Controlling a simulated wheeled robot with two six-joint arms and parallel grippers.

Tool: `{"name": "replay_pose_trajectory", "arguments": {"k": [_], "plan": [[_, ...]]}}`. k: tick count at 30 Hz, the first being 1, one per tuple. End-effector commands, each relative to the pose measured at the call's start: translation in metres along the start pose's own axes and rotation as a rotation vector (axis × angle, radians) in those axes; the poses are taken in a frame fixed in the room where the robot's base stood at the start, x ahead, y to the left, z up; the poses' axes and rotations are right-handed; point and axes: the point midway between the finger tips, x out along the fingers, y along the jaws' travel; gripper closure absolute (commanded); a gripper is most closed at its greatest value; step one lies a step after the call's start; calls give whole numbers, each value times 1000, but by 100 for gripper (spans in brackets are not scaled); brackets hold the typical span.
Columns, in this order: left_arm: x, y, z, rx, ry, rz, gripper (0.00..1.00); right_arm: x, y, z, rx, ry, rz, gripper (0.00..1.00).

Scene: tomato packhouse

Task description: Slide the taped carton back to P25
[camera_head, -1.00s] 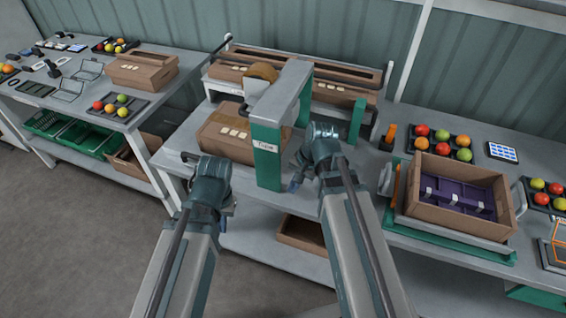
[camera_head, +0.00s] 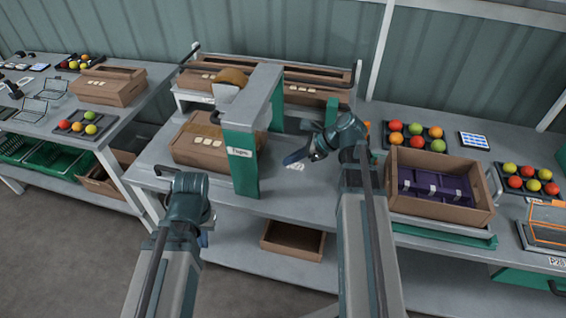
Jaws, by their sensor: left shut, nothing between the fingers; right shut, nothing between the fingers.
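A closed brown carton (camera_head: 200,150) with pale patches on top lies on the grey bench (camera_head: 310,200), against the left side of the green-and-grey taping arch (camera_head: 240,150). The arch post hides the carton's right end. My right gripper (camera_head: 287,160) is shut and empty, right of the arch, with its fingers pointing left over the bench. A small white marking (camera_head: 296,166) shows on the bench beside its fingertips; I cannot read it. My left gripper (camera_head: 204,240) is low in front of the bench, shut and apart from the carton.
An open carton (camera_head: 440,207) with a purple insert stands at right. Long cartons (camera_head: 310,92) sit on a rack behind the arch. Another carton (camera_head: 108,86) stands on the left table. Bare bench lies right of the arch.

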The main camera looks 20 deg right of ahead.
Motion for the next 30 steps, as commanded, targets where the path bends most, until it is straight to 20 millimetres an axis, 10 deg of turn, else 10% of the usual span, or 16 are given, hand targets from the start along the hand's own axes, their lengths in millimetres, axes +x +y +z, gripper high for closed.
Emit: {"name": "replay_pose_trajectory", "arguments": {"k": [12,30], "plan": [[63,6,-4,1,0,0,100,85,0,-4,-5,1,3,100],[56,5,-3,1,0,0,100,108,0,28,-3,1,1,100]]}}
